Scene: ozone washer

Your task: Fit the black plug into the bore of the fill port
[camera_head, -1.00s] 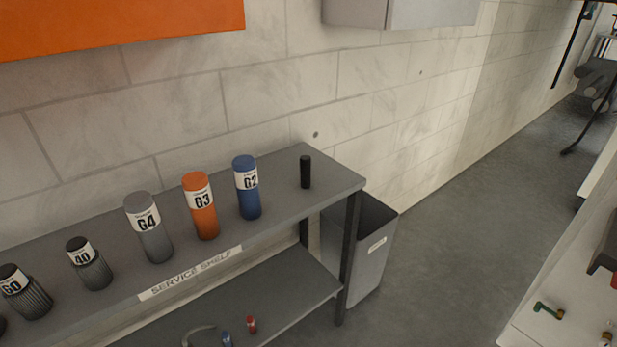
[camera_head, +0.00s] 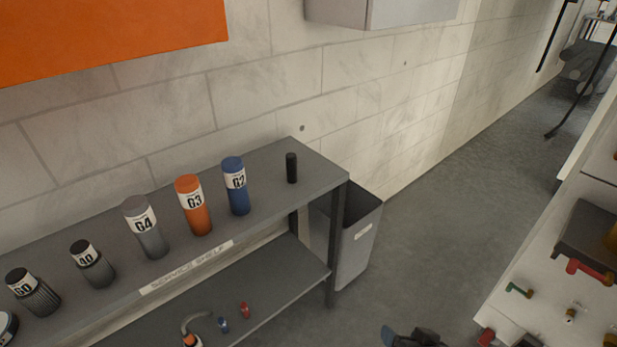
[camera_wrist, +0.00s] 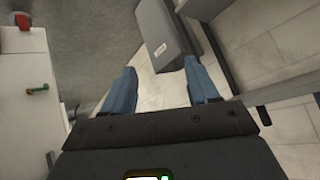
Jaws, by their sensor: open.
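A small upright black cylinder, which looks like the black plug (camera_head: 291,168), stands near the right end of the top shelf in the head view. My gripper (camera_wrist: 160,66) is open and empty in the wrist view, its two blue fingers apart. In the head view only a blue fingertip and some dark parts of it show at the bottom edge, right of the shelf and well away from the plug. I cannot make out the fill port or its bore in either view.
The service shelf (camera_head: 262,200) also holds a blue G2 (camera_head: 237,188), an orange G3 (camera_head: 194,206) and a grey G4 cartridge (camera_head: 146,228). A grey bin (camera_head: 358,250) stands at its right end. A white machine (camera_head: 545,285) with coloured fittings is at right. Floor between is clear.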

